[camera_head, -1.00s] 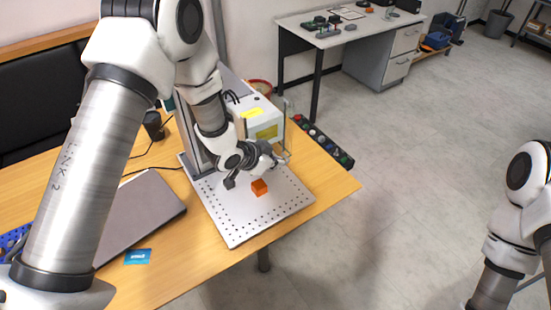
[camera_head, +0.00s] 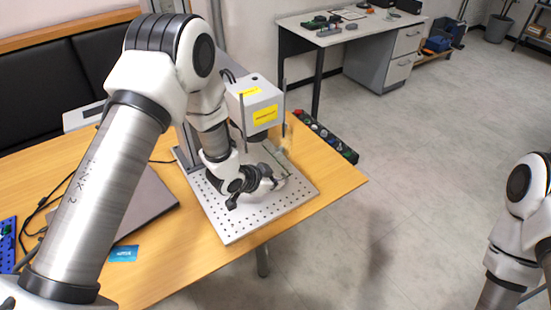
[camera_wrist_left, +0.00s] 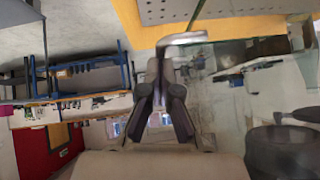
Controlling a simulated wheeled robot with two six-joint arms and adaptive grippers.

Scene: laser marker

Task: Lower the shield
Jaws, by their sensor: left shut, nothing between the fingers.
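The shield is a clear pane (camera_head: 281,152), hard to make out, below the white laser head (camera_head: 257,108) and just above the perforated plate. In the left wrist view its glass (camera_wrist_left: 232,95) fills the right half, with a bent metal handle (camera_wrist_left: 184,39) at its edge. My left gripper (camera_head: 252,192) is low over the plate, in front of the pane. In the left wrist view its dark fingers (camera_wrist_left: 158,75) are shut and empty, close to the handle; I cannot tell whether they touch it. My right gripper is out of view.
The perforated plate (camera_head: 232,233) lies near the table's right end. A strip of colored buttons (camera_head: 327,137) runs along the far right edge. A laptop (camera_head: 150,206) and a blue card (camera_head: 123,254) lie to the left. Open floor is on the right.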

